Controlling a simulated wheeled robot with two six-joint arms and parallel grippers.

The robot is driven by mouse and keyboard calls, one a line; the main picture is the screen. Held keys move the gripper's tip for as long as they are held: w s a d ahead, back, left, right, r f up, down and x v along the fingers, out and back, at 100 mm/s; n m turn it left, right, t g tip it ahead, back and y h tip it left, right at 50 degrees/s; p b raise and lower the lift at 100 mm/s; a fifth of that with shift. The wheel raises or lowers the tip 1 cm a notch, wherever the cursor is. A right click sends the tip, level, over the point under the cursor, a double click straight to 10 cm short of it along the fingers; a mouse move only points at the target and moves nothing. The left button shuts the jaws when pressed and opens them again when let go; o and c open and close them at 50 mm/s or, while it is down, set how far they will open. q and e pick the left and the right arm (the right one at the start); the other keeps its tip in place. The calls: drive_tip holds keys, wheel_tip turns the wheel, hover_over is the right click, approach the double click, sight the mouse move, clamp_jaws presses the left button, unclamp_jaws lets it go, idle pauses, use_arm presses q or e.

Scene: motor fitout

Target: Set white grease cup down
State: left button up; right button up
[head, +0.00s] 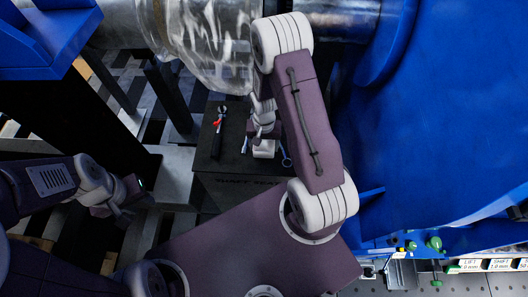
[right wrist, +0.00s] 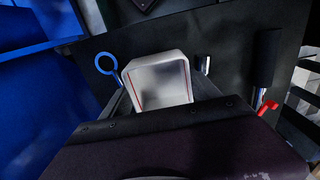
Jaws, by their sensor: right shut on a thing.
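The white grease cup (head: 263,149) shows below my right gripper (head: 262,138) in the head view, over the black work surface (head: 205,163). In the right wrist view the cup (right wrist: 160,82) is a squarish white box with a thin red line inside, held between the fingers of my right gripper (right wrist: 162,92). I cannot tell whether its base touches the surface. My right arm hides part of the surface. My left gripper (head: 126,205) is at the lower left of the head view, away from the cup; its fingers are too small to read.
A blue ring-ended wrench (right wrist: 106,64) lies left of the cup in the right wrist view. A black-handled tool with a red part (head: 217,128) lies on the surface's left side in the head view. A large blue structure (head: 445,110) stands at right, and a clear-wrapped cylinder (head: 212,40) behind.

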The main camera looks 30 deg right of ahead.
sight(264, 149)
wheel_tip(264, 149, down, 4)
drive_tip(key=b, duration=0.4)
drive_tip(key=shift+f, duration=0.15)
drive_tip(key=shift+r, duration=0.25)
drive_tip(key=shift+f, duration=0.1)
drive_tip(key=o, duration=1.5)
